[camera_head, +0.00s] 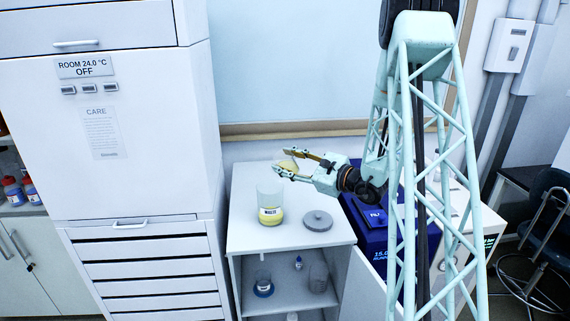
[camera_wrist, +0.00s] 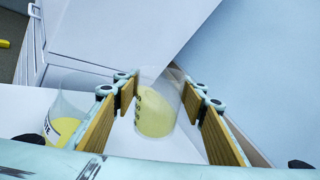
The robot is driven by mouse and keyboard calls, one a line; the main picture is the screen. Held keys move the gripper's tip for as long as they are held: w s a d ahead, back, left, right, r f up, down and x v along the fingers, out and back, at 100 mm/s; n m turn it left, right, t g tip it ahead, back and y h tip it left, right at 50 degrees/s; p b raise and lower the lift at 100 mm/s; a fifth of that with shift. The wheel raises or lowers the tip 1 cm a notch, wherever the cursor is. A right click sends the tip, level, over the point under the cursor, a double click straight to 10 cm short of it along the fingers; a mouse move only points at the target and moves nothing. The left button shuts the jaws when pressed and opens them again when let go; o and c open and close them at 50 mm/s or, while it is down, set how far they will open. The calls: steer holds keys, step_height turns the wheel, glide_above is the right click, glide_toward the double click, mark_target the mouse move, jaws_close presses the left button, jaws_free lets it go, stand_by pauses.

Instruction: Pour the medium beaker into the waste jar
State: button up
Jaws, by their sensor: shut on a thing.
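The waste jar (camera_head: 269,193) is a clear open jar with a "WASTE" label and yellow liquid in its lower part. It stands upright on the white cabinet top and also shows at the left of the wrist view (camera_wrist: 72,100). My gripper (camera_head: 285,163) is above the cabinet, up and to the right of the jar in the head view. In the wrist view my gripper (camera_wrist: 162,92) is shut on a clear beaker (camera_wrist: 156,108) holding yellow liquid, with dark markings on its side. The beaker (camera_head: 289,163) is mostly hidden by the fingers in the head view; its exact tilt is unclear.
A grey round lid (camera_head: 318,220) lies on the cabinet top (camera_head: 245,240) right of the jar. Glassware stands on the shelf below (camera_head: 290,299). A tall white drawer unit (camera_head: 145,265) is left, and a blue device (camera_head: 375,222) is right.

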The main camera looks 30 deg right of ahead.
steer(key=shift+a+r+n+h+b, duration=0.1)
steer(key=shift+r+n+h+b, duration=0.1)
steer(key=shift+n+b, duration=0.7)
steer(key=shift+r+n+h+b, duration=0.15)
steer(key=shift+n+b, duration=0.25)
steer(key=shift+b, duration=0.9)
stand_by(1.0)
steer(key=shift+a+n+b, duration=0.15)
steer(key=shift+n+b, duration=0.75)
steer(key=shift+b, duration=1.05)
steer(key=shift+s+a+n+h, duration=0.1)
steer(key=shift+a+n+h, duration=0.15)
steer(key=shift+n, duration=0.5)
steer(key=shift+s+a+n+h, duration=0.1)
steer(key=shift+a+n+h, duration=0.1)
steer(key=shift+n, duration=0.55)
stand_by(1.4)
